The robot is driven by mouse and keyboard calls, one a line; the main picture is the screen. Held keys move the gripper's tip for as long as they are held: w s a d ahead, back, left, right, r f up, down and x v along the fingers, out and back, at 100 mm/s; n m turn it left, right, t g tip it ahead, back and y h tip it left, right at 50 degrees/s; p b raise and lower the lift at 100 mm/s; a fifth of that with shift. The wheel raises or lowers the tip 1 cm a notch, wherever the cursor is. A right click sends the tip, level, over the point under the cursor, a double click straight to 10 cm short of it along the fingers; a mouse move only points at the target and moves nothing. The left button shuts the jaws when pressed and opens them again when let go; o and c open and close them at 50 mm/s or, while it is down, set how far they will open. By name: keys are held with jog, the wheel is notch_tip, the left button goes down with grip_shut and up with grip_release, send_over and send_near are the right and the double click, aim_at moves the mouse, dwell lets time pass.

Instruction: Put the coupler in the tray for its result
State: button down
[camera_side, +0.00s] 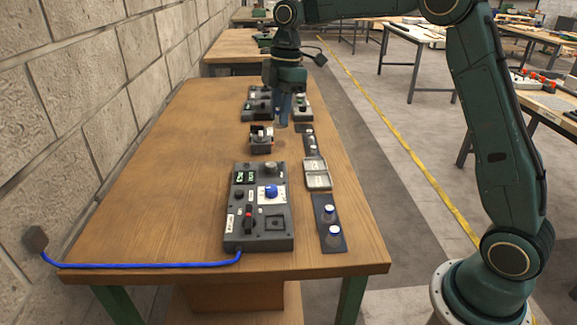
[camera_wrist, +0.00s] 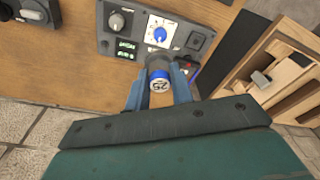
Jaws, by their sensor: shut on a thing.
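My gripper (camera_wrist: 160,92) is shut on a coupler (camera_wrist: 159,82), which has a white end marked 25 and a blue ring. In the side view my gripper (camera_side: 283,120) points down above the far part of the table, and its coupler cannot be made out clearly. Two shallow grey trays with pale labels, a far tray (camera_side: 315,158) and a near tray (camera_side: 319,188), lie at the table's right side. Their labels are too small to read. A grey test box (camera_side: 259,207) with a blue knob and green displays stands left of and nearer than the trays.
Two white-and-blue pieces stand on a dark mat (camera_side: 329,243) at the front right. A small dark fixture (camera_side: 261,141) stands mid-table; more boxes (camera_side: 257,104) stand near my gripper. A blue cable (camera_side: 150,265) runs along the front edge. The table's left side is clear.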

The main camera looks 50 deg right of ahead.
jog(key=w+d+f+m, duration=0.1)
jog(key=w+d+m, duration=0.1)
jog(key=d, duration=0.8)
jog(key=w+d+f+m, duration=0.1)
jog(key=d+f+m, duration=0.1)
jog(key=d, duration=0.8)
jog(key=shift+w, duration=0.35)
jog(key=shift+f, duration=0.15)
notch_tip(320, 180, down, 16)
jog(key=shift+r, duration=0.2)
jog(key=shift+f, duration=0.1)
jog(key=shift+f, duration=2.05)
jog(key=shift+f, duration=0.1)
